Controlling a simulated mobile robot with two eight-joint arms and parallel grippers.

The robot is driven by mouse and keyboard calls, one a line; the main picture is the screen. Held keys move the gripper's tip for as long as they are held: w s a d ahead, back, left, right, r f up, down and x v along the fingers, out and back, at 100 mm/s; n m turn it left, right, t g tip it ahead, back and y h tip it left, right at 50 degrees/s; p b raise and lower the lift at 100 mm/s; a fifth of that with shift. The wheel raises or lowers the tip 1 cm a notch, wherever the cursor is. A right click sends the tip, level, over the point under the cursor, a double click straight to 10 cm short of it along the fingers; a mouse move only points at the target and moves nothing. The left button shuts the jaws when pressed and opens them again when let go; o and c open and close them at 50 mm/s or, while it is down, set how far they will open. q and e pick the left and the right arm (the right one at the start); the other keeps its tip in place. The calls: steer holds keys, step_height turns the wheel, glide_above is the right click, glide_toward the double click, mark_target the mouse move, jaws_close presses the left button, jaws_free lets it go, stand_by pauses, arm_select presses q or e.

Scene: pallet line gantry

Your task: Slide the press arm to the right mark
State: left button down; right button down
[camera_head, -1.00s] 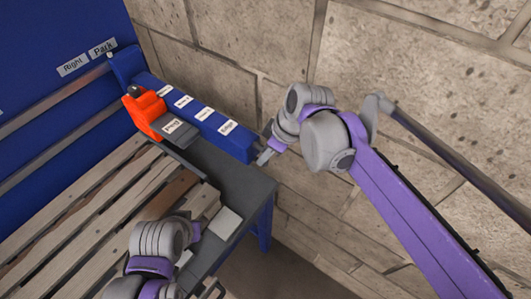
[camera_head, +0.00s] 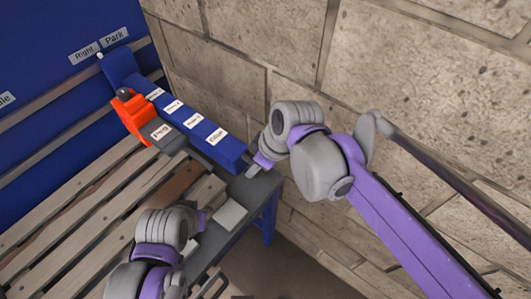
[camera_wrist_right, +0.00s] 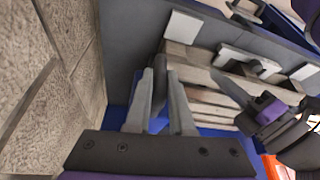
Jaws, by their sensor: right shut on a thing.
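The press arm is a blue beam (camera_head: 228,158) with several white labels, reaching out from the rail on the blue wall. It carries an orange block (camera_head: 132,112) with a grey labelled piece (camera_head: 157,131). Its wall end lies just below the gap between the "Right" mark (camera_head: 84,53) and the "Park" mark (camera_head: 114,38). My right gripper (camera_head: 254,170) is at the beam's near end. In the right wrist view its fingers (camera_wrist_right: 160,105) are shut on a dark upright handle (camera_wrist_right: 159,78). My left gripper's jaws are mostly hidden behind its wrist at lower left; part shows in the wrist view (camera_wrist_right: 232,90).
A slatted wooden pallet (camera_head: 75,205) lies below the beam, on the left. A stone wall (camera_head: 245,70) stands close behind the beam and my right arm.

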steer(key=shift+w, duration=0.1)
steer(key=c, duration=0.8)
jaws_free()
steer(key=v, duration=1.1)
steer(key=shift+d+f, duration=0.1)
